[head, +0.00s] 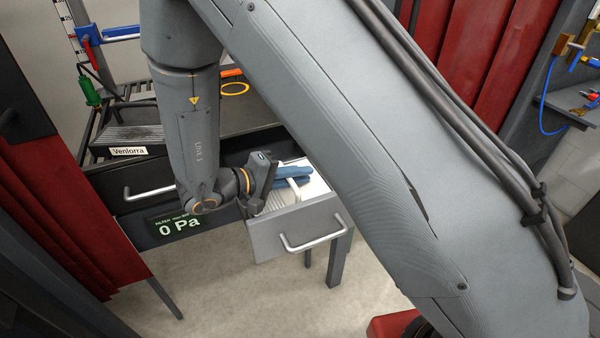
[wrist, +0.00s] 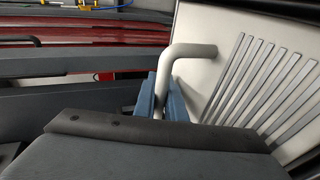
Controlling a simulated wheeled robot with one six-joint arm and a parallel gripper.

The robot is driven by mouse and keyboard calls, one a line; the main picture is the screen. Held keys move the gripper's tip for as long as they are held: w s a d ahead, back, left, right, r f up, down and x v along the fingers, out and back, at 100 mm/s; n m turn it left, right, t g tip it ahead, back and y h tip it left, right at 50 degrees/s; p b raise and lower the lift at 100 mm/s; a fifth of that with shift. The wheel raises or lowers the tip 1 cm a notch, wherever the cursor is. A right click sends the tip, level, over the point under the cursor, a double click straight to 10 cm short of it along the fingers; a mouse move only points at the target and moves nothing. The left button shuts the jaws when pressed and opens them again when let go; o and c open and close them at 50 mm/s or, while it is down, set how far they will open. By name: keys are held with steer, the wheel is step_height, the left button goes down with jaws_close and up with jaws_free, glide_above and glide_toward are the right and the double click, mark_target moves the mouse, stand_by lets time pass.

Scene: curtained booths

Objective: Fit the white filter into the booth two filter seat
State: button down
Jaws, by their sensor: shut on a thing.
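The white filter (head: 317,184) is in the open grey drawer (head: 290,222) in the head view, partly hidden by my arm and fingers. In the wrist view it is a white panel (wrist: 203,50) with several grey slats and a bent pale handle (wrist: 185,52). My gripper (head: 292,173) has blue fingers and reaches over the drawer. In the wrist view my gripper (wrist: 162,100) is shut on the filter's handle, one finger on each side. I cannot pick out the booth two filter seat.
A dark bench with a "Venlorra" label (head: 129,151) and a "0 Pa" display (head: 180,225) stands left of the drawer. Red curtains (head: 70,215) hang at left and at upper right (head: 465,50). A shelf with tools (head: 575,105) is at far right. Floor is clear below the drawer.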

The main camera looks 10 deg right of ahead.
steer(key=shift+f, duration=0.3)
steer(key=c, duration=1.8)
jaws_free()
steer(key=shift+r, duration=0.4)
steer(key=v, duration=1.2)
steer(key=shift+r, duration=0.25)
